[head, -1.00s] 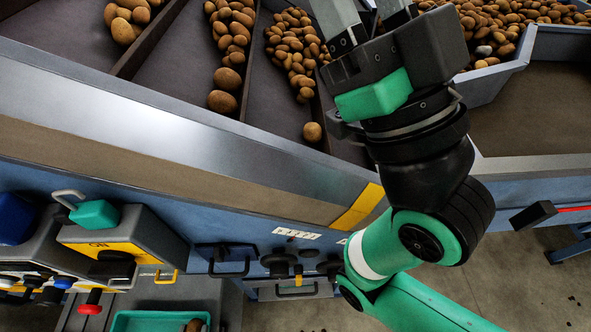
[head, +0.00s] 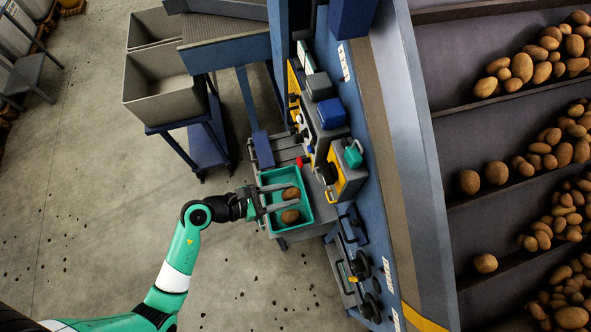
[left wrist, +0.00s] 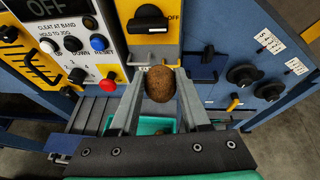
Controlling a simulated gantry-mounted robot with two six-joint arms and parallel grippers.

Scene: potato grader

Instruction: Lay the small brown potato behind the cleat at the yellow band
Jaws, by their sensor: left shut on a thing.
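My left gripper (head: 296,194) is over the teal tray (head: 268,220). It is shut on a small brown potato (head: 291,193), which also shows between the fingertips in the left wrist view (left wrist: 160,84). Another potato (head: 290,216) lies in the tray below. The yellow band (head: 425,318) is on the machine's side rail at the bottom of the head view. Dark cleats (head: 505,95) cross the belt (head: 455,140) at the right, with potatoes lying between them. My right gripper is not in view.
The control boxes (head: 343,180) with knobs and a red button (left wrist: 108,84) stand between the tray and the belt. The metal side rail (head: 410,150) edges the belt. Grey bins (head: 165,85) stand at upper left. Floor is open at left.

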